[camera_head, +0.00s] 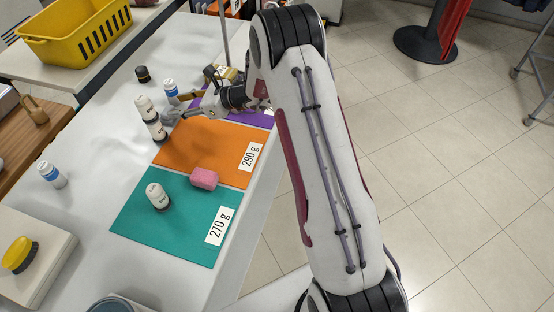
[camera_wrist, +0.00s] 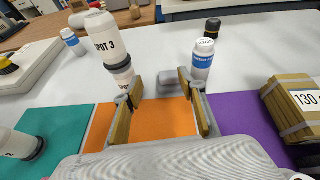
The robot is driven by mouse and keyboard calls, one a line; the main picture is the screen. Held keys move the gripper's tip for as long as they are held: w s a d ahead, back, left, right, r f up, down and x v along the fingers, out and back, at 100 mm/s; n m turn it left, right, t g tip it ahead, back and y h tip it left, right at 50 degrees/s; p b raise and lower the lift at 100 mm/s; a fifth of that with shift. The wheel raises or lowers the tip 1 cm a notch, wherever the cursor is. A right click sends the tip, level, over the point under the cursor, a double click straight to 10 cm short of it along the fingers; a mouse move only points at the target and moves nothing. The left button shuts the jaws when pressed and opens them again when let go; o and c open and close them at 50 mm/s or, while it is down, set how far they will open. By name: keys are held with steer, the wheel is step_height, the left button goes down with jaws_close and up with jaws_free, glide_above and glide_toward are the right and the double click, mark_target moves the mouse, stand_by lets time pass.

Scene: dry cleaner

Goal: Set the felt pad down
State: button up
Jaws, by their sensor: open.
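A small grey block, perhaps the felt pad (camera_wrist: 175,82), lies on the white table beyond the orange mat (camera_wrist: 150,118). In the head view the grey block (camera_head: 170,116) is just past my fingertips. My gripper (camera_wrist: 165,95) is open, with its two fingers apart on either side of the grey block in the picture and nothing held between them. It also shows low over the table in the head view (camera_head: 184,104). A pink block (camera_head: 204,179) rests across the border of the teal mat (camera_head: 140,225) and the orange mat marked 290 g.
Two white bottles, the labelled SPOT 3 bottle (camera_wrist: 102,40) and another (camera_wrist: 122,77), are close left of the fingers, perhaps stacked. A blue-labelled bottle (camera_wrist: 202,60) stands right. A strapped brown stack (camera_wrist: 288,108) is by the purple mat (camera_wrist: 240,130). Another bottle (camera_head: 157,197) stands on teal.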

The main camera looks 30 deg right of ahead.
steer(key=s+a+r+n+g+h, duration=0.1)
steer(key=s+a+r+n+g, duration=0.2)
steer(key=s+r+n, duration=0.55)
steer(key=s+a+r+n+g+h, duration=0.15)
steer(key=s+r+n, duration=0.45)
steer(key=s+r, duration=0.6)
steer(key=s+d+n+h, duration=0.3)
steer(key=s+d+n, duration=0.2)
steer(key=s, duration=0.8)
steer(key=s+d+r+n+h, duration=0.1)
steer(key=s+d+n+h, duration=0.3)
steer(key=s, duration=0.9)
steer(key=shift+s+d+r+n+t, duration=0.25)
steer(key=shift+d+n+t, duration=0.2)
steer(key=shift+d+n, duration=1.15)
steer(key=shift+d+m+h, duration=0.25)
steer(key=shift+d+m, duration=0.15)
steer(key=shift+m, duration=0.05)
steer(key=shift+o, duration=1.2)
steer(key=shift+w, duration=0.1)
